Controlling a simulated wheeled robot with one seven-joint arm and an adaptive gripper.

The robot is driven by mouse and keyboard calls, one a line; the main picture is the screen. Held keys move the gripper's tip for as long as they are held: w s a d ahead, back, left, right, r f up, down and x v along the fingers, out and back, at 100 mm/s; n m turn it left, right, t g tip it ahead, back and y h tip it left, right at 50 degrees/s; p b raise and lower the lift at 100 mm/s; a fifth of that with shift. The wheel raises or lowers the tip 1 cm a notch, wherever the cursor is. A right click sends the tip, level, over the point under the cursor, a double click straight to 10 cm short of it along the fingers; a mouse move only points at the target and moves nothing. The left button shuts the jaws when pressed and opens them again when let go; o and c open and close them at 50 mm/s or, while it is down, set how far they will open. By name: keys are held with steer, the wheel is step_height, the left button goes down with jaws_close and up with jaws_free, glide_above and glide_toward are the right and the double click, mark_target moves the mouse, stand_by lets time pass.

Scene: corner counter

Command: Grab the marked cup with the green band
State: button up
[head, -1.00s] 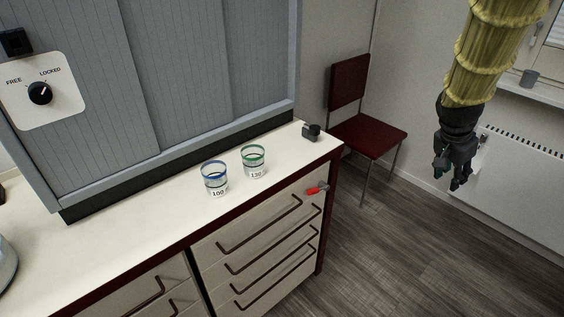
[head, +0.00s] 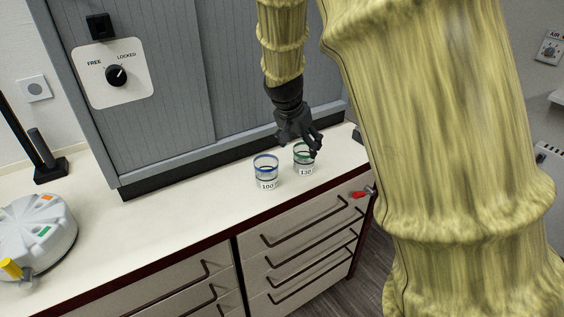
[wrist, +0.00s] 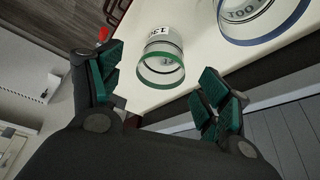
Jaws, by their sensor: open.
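The clear cup with the green band (head: 304,161) stands upright on the counter, marked 130. My gripper (head: 299,146) is just above and beside it in the head view and partly covers its rim. In the wrist view the green-banded cup (wrist: 161,64) lies ahead, roughly between the two open fingers (wrist: 160,90) and beyond their tips. The fingers have green pads and hold nothing. A similar cup with a blue band (head: 266,173), marked 100, stands to its left in the head view. The blue-banded cup (wrist: 262,20) shows at the upper right in the wrist view.
The white counter (head: 190,215) is clear left of the cups. A grey shutter cabinet (head: 170,80) rises close behind them. A round white device (head: 38,232) sits at the far left. Drawers with a red-handled key (head: 361,194) are below the counter edge.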

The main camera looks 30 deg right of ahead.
mark_target(304, 161)
steer(key=shift+p+x, duration=0.3)
steer(key=shift+x, duration=2.35)
steer(key=shift+w+p+x, duration=0.2)
steer(key=shift+p+x, duration=0.2)
steer(key=shift+x, duration=0.9)
steer(key=shift+w+p+x, duration=0.2)
steer(key=shift+p+x, duration=0.15)
steer(key=shift+x, duration=0.9)
steer(key=shift+r, duration=0.1)
steer(key=shift+c, duration=0.4)
steer(key=c, duration=0.9)
